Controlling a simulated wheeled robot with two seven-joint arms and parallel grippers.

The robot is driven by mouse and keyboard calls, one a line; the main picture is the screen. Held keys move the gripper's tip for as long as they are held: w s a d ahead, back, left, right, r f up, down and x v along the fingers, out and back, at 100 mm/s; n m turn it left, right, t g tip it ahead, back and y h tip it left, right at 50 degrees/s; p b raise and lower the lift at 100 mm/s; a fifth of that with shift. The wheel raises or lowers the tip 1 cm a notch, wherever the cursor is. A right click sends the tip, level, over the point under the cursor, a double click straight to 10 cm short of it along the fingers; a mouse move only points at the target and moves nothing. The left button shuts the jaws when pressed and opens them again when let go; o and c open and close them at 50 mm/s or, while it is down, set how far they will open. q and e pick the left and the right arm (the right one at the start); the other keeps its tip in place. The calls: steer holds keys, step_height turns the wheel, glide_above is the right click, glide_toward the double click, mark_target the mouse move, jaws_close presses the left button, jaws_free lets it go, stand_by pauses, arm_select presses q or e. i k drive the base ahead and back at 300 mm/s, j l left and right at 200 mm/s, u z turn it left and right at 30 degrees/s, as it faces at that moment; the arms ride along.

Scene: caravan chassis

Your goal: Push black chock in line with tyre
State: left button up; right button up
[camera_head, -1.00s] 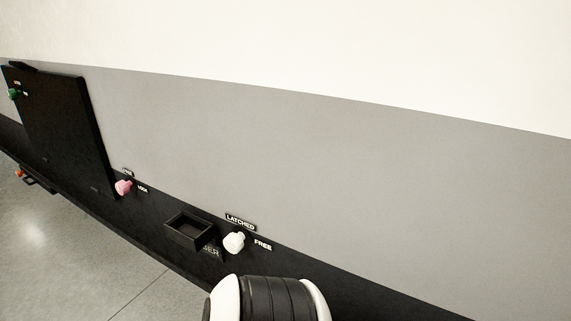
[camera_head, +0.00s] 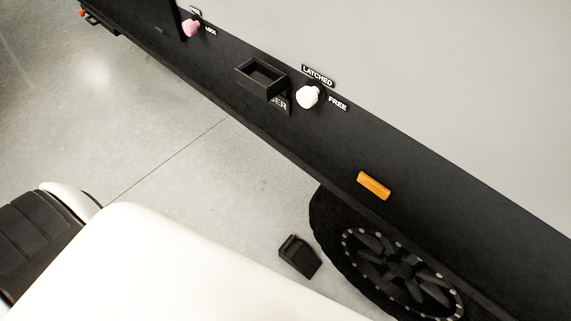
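The black chock (camera_head: 299,257) lies on the grey floor in the lower middle of the head view. It is a small dark wedge just left of the tyre (camera_head: 327,232), with a narrow strip of floor between them. The tyre is black, with a dark spoked wheel and pale bolts around its rim. It sits under the caravan's side, and its lower part is cut off by the frame. Neither gripper shows. White and black parts of my own arm fill the lower left.
The caravan's black skirt (camera_head: 420,178) runs diagonally above the wheel, with an orange marker (camera_head: 374,185). A small open black box (camera_head: 262,80), a white knob (camera_head: 308,96) and a pink knob (camera_head: 191,28) stick out from it. The floor (camera_head: 190,170) left of the chock is clear.

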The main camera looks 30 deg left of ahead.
mark_target(294, 252)
steer(key=k+u, duration=0.25)
steer(key=k, duration=0.25)
steer(key=k+j+u, duration=0.1)
steer(key=k+u, duration=0.15)
steer(key=k, duration=0.2)
